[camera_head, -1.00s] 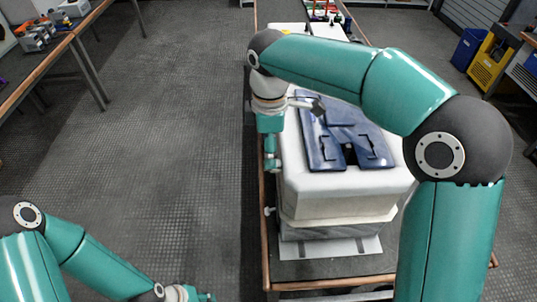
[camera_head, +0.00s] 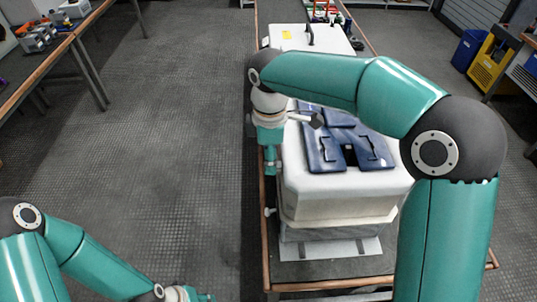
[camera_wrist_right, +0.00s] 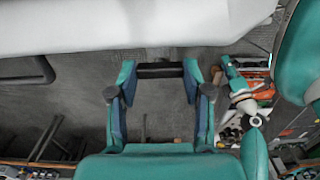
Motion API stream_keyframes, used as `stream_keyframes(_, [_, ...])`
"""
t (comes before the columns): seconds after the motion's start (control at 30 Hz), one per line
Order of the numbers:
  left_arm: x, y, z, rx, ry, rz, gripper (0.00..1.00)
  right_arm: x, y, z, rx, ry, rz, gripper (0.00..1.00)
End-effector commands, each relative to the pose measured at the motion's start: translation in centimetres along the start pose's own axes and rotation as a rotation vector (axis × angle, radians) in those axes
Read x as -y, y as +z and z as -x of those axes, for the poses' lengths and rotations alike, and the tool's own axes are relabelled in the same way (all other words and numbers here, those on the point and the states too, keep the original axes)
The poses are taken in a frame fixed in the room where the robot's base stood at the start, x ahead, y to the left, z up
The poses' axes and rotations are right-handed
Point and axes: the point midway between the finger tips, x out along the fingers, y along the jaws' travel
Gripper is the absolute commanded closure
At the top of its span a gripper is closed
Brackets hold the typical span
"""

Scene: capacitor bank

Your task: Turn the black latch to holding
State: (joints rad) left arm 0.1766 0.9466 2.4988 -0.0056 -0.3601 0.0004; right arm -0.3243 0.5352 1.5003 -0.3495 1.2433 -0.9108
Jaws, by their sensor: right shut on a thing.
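A black latch (camera_wrist_right: 160,71) shows in the right wrist view as a short dark bar beside the edge of the white casing (camera_wrist_right: 150,25). My right gripper (camera_wrist_right: 160,78) has its fingertips at the two ends of this bar and is shut on it. In the head view my right gripper (camera_head: 271,160) points down along the left side of the white casing (camera_head: 335,205); the latch is hidden there. My left gripper (camera_head: 195,295) is at the bottom edge, partly cut off, and its jaws are unclear.
A blue panel with black handles (camera_head: 340,145) lies on the white casing. The casing stands on a wood-edged bench (camera_head: 265,255). A second white unit with a black handle (camera_head: 290,38) stands behind it. Open floor (camera_head: 170,150) lies to the left.

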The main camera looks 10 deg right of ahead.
Motion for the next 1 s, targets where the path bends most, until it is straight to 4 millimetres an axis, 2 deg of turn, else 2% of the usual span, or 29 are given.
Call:
stream_keyframes(0.17, [-0.05, 0.00, 0.14, 0.000, 0.000, 0.000, 0.60, -0.11, 0.04, 0.11, -0.001, 0.004, -0.076, 0.85])
stream_keyframes(0.5, [-0.11, 0.00, 0.31, 0.000, 0.000, 0.000, 0.60, -0.17, 0.07, 0.12, -0.002, 0.006, -0.396, 0.85])
stream_keyframes(0.8, [-0.11, 0.00, 0.31, 0.000, 0.000, 0.000, 0.60, -0.21, 0.10, 0.15, -0.003, 0.007, -0.415, 0.85])
stream_keyframes(0.83, [-0.11, 0.00, 0.31, 0.000, 0.000, 0.000, 0.60, -0.21, 0.10, 0.15, -0.003, 0.007, -0.415, 0.49])
stream_keyframes(0.97, [-0.11, 0.00, 0.31, 0.000, 0.000, 0.000, 0.60, -0.18, 0.10, 0.13, -0.002, 0.006, -0.414, 0.27])
stream_keyframes(1.0, [-0.11, 0.00, 0.31, 0.000, 0.000, 0.000, 0.60, -0.17, 0.11, 0.12, -0.002, 0.006, -0.414, 0.25])
